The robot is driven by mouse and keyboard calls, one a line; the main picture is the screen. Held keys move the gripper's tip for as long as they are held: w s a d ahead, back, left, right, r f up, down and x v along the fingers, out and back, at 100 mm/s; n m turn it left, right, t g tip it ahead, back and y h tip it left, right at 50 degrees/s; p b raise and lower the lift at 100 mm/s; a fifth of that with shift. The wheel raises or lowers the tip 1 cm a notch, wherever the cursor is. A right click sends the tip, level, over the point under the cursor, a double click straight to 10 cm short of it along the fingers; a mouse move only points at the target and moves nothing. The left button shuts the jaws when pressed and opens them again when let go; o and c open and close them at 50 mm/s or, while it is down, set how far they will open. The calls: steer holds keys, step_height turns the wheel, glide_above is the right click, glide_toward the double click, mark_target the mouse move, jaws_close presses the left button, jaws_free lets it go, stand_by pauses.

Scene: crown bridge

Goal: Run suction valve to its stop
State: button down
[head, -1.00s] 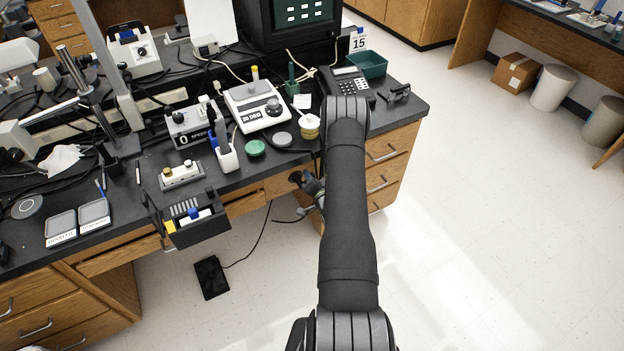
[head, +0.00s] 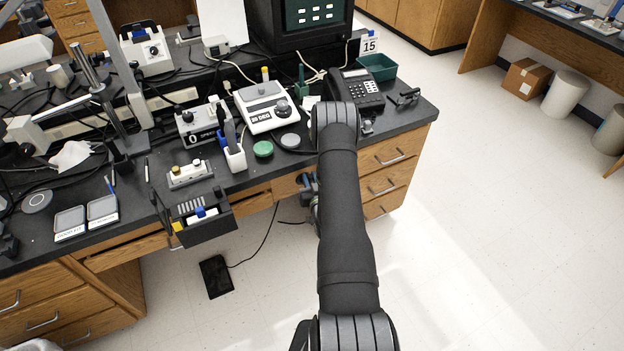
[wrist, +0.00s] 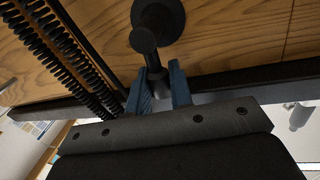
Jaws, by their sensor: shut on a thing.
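The suction valve (wrist: 160,14) is a dark round body on the wooden bench front, at the top of the wrist view. A dark rounded knob on a stem (wrist: 143,40) stands out from it. My gripper (wrist: 160,80) has blue fingers, one on each side of the stem, and is shut on the valve handle. The fingers partly hide the grip. In the head view my gripper (head: 308,183) is at the bench's front face below the worktop, partly behind my forearm. The valve's stop cannot be made out.
Coiled black hoses (wrist: 65,50) run close on the left in the wrist view. Wooden drawers (head: 390,158) are right of my arm.

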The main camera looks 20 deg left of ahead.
steer(key=shift+s+a+n, duration=0.1)
steer(key=shift+a+n, duration=0.05)
steer(key=shift+n, duration=0.25)
steer(key=c, duration=1.3)
jaws_free()
steer(key=shift+c, duration=0.2)
steer(key=v, duration=1.7)
steer(key=shift+s, duration=0.2)
steer(key=shift+w, duration=0.1)
steer(key=x, duration=1.7)
steer(key=shift+w, duration=0.1)
